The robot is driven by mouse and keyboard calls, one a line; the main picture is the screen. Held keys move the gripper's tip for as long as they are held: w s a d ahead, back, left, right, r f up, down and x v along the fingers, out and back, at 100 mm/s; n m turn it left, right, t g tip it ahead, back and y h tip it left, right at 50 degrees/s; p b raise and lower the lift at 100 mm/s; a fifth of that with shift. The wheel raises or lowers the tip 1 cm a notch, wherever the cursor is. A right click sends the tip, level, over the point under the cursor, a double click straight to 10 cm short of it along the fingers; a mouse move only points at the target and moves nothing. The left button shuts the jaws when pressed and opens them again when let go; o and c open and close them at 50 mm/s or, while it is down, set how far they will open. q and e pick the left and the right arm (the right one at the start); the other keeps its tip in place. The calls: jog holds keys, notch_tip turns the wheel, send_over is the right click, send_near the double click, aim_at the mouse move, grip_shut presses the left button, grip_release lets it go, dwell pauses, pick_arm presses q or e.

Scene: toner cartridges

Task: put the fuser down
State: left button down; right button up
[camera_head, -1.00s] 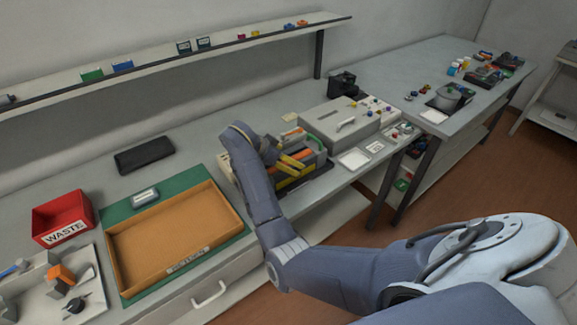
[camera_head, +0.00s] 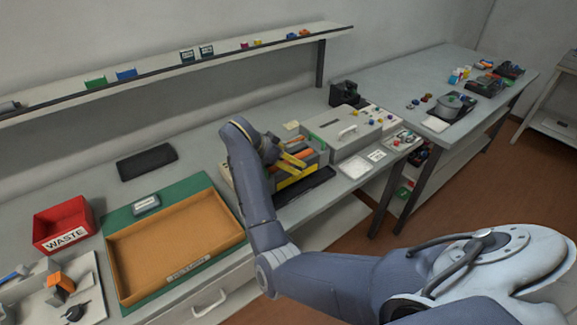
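My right arm comes in from the right edge, and its wrist bends over an open machine (camera_head: 312,176) on the bench. The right gripper (camera_head: 291,159) is at the machine's open top, largely hidden by my wrist. Yellow and orange bar-shaped parts (camera_head: 296,168) show beside it. I cannot tell which part is the fuser, or whether the gripper holds it. A dark flat panel (camera_head: 305,188) lies along the machine's front. My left gripper is not in view.
A tan tray (camera_head: 176,240) sits on a green mat (camera_head: 213,188) at left, near a red WASTE bin (camera_head: 63,224). A black pad (camera_head: 147,162) lies behind. A grey box with a handle (camera_head: 342,131) stands right of the machine. A shelf (camera_head: 165,62) runs above.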

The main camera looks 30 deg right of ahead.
notch_tip(320, 180, up, 6)
jog(key=shift+f, duration=0.1)
jog(key=shift+w+d+r+n+t, duration=0.15)
jog(key=shift+w+r+n+t, duration=0.15)
jog(key=shift+r, duration=0.2)
jog(key=shift+w+d+r+n+t, duration=0.15)
jog(key=shift+r+n+t, duration=0.15)
jog(key=shift+r, duration=0.2)
jog(key=a+r+n+t+y, duration=0.3)
jog(key=a+r+n+t, duration=0.1)
jog(key=a+n, duration=0.3)
jog(key=shift+a+n+t, duration=0.3)
jog(key=shift+n+t, duration=0.3)
jog(key=s+a+f+n+y, duration=0.1)
jog(key=s+a+n, duration=0.1)
jog(key=a, duration=0.1)
jog(key=s+a+n+t+y, duration=0.1)
jog(key=s+a+n+y, duration=0.1)
jog(key=s+a, duration=0.1)
jog(key=s+a+f+n+t+y, duration=0.1)
jog(key=s+a+n+y, duration=0.1)
jog(key=a+n, duration=0.1)
jog(key=shift+s+a+f, duration=0.2)
jog(key=shift+f, duration=0.1)
jog(key=shift+s+a+f+n+y, duration=0.3)
jog(key=shift+s+a+n+y, duration=0.1)
jog(key=shift+s+a+y, duration=0.15)
